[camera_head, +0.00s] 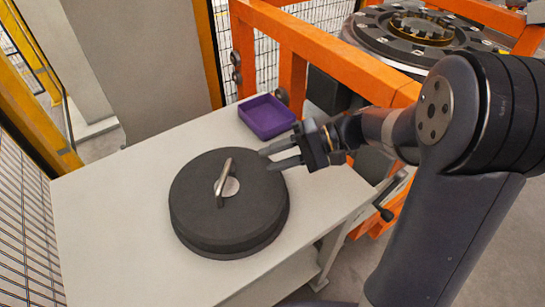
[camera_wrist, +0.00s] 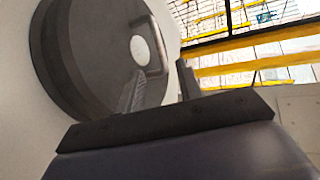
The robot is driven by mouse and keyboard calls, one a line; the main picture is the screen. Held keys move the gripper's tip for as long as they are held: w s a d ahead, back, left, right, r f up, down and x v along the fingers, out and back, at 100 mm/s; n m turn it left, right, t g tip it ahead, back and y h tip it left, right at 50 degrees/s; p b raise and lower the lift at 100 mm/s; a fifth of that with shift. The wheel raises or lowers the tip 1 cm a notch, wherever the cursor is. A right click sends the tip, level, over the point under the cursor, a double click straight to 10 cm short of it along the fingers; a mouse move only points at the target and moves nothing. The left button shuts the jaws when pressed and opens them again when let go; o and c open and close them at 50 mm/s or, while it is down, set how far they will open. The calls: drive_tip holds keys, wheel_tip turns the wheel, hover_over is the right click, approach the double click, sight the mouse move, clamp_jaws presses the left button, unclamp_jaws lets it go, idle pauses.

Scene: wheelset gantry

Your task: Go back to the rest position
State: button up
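My gripper (camera_head: 268,159) is at the right of the round black lid (camera_head: 205,230) with a metal handle (camera_head: 222,180), above the white table. Its two fingers are apart with nothing between them. In the wrist view the gripper (camera_wrist: 160,92) also shows its two fingers spread, with the black lid (camera_wrist: 75,50) and its handle (camera_wrist: 156,45) behind and to the left. The gripper does not hold the handle. My arm reaches in from the right side of the head view.
The white table (camera_head: 105,240) carries a purple tray (camera_head: 267,131) at its back edge, close to my gripper. An orange frame (camera_head: 330,50) stands behind, with a large wheel-like part (camera_head: 415,28) beyond it. A hand crank (camera_head: 385,214) sticks out at the table's right side.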

sight(225, 174)
drive_tip(key=x, duration=1.2)
drive_tip(key=shift+s+a+f+p, duration=0.1)
drive_tip(key=shift+p, duration=0.2)
drive_tip(key=shift+r, duration=0.55)
drive_tip(key=shift+r, duration=0.1)
